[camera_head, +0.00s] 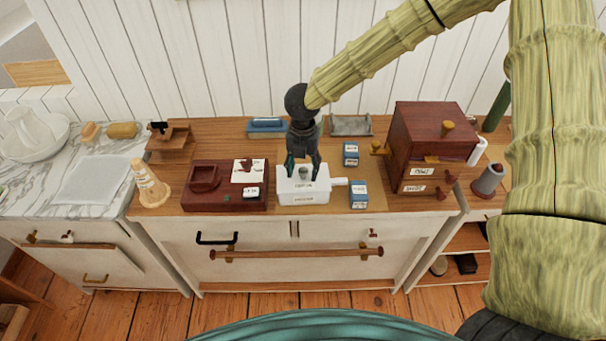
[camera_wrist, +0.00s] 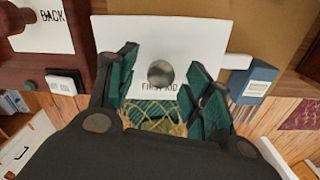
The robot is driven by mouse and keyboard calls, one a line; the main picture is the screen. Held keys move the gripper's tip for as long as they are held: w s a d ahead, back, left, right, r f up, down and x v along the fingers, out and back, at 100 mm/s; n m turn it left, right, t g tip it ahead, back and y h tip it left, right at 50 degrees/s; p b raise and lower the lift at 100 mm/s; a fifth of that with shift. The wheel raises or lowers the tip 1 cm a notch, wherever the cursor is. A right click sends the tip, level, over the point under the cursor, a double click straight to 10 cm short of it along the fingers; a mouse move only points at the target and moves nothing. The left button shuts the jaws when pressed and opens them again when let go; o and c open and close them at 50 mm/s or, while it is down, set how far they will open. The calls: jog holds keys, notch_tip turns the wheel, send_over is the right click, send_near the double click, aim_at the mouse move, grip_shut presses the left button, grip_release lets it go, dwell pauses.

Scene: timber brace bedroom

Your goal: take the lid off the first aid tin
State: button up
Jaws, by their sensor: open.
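The first aid tin (camera_head: 303,194) is a white box on the wooden cabinet top, with a lid, a round grey knob and a handle-like piece out to the right. In the wrist view the white lid (camera_wrist: 190,40) shows the words "FIRST AID" and the grey knob (camera_wrist: 160,73). The lid sits on the tin. My gripper (camera_head: 303,168) is over the tin, pointing down, its fingers apart on either side of the knob. In the wrist view my gripper (camera_wrist: 160,88) has teal pads apart, with the knob between them; I cannot tell whether they touch it.
A dark red tray box (camera_head: 225,200) stands close to the left. Small blue boxes (camera_head: 359,195) (camera_head: 351,153) stand to the right. A red wooden cabinet (camera_head: 425,145) stands further right. A cone-shaped wooden object (camera_head: 150,185) is at the left end.

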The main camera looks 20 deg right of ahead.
jog(key=shift+s+f, duration=0.1)
jog(key=shift+f, duration=0.8)
grip_shut()
